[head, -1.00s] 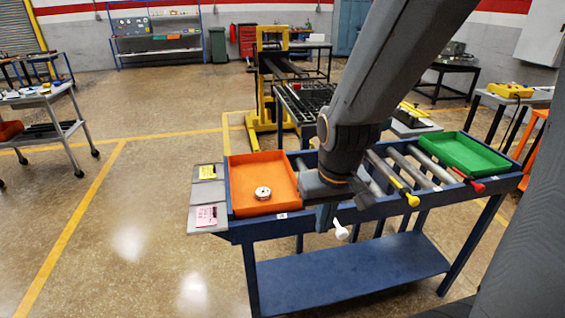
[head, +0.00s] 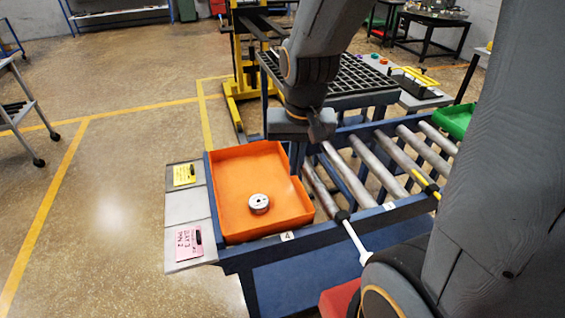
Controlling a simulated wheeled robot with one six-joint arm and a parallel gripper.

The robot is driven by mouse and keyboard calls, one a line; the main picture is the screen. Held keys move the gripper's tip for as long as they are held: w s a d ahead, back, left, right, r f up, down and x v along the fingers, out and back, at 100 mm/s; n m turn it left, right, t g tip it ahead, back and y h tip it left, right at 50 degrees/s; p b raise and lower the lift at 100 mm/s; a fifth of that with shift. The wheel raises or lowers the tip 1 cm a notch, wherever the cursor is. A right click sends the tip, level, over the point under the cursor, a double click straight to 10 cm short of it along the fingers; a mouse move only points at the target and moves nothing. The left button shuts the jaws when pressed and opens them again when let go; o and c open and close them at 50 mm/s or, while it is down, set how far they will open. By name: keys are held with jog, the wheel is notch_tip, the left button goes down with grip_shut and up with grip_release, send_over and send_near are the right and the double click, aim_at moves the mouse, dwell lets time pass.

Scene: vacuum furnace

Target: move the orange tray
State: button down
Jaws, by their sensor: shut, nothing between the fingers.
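The orange tray (head: 235,178) sits at the left end of the blue roller conveyor frame (head: 265,250). A small round pale metal piece (head: 259,203) lies inside it. My gripper (head: 297,170) points down at the tray's right wall, toward its back corner. It is shut with nothing held. I cannot tell whether its fingers touch the wall. Part of the tray's right wall is hidden behind the gripper.
Bare rollers (head: 390,152) run right of the tray. A white-handled lever (head: 356,243) sticks out at the front. A green tray (head: 453,120) is at the far right. Plates with a yellow note (head: 184,174) and pink note (head: 188,243) flank the left side. A black grid table (head: 335,80) stands behind.

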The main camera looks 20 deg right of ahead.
jog(key=w+a+f+m+g+b, duration=0.2)
jog(key=w+m+b, duration=0.5)
jog(key=w+m, duration=0.55)
jog(key=m+p, duration=0.1)
jog(key=m, duration=0.2)
send_over(286, 177)
jog(key=a, duration=0.4)
notch_tip(286, 177, down, 9)
jog(key=shift+r, duration=0.2)
jog(key=d, duration=0.2)
jog(key=p, duration=0.1)
jog(key=shift+d+f, duration=0.25)
jog(key=shift+d, duration=0.15)
jog(key=shift+w+d+f, duration=0.1)
jog(key=shift+d, duration=0.45)
